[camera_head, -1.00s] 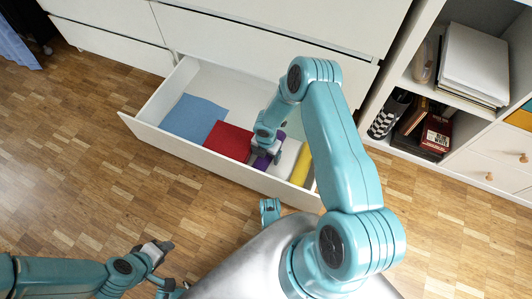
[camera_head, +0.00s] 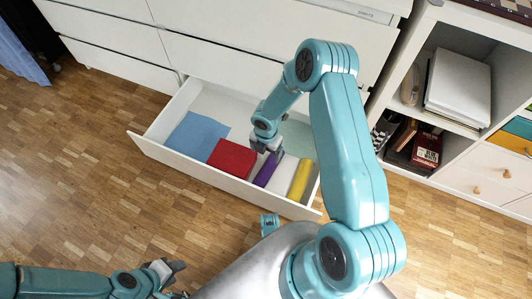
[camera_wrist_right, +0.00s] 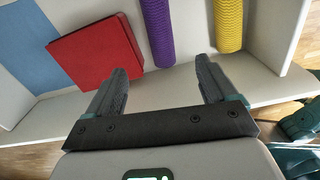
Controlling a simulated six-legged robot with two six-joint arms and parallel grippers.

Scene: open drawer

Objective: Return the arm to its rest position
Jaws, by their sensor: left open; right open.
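My right gripper (camera_wrist_right: 162,90) is open in the right wrist view, with nothing between its fingers. In the head view my right arm reaches over the open drawer (camera_head: 190,170), and its gripper (camera_head: 270,146) is above the purple item (camera_head: 267,171). In the right wrist view the purple item (camera_wrist_right: 158,32) lies in the drawer beyond the fingers, apart from them. My left gripper (camera_head: 172,272) is at the lower left of the head view, over the floor and away from the drawer. It is open and looks empty.
A white shelf unit (camera_head: 455,152) with books stands at the right. Wooden floor (camera_head: 80,190) is clear at the left.

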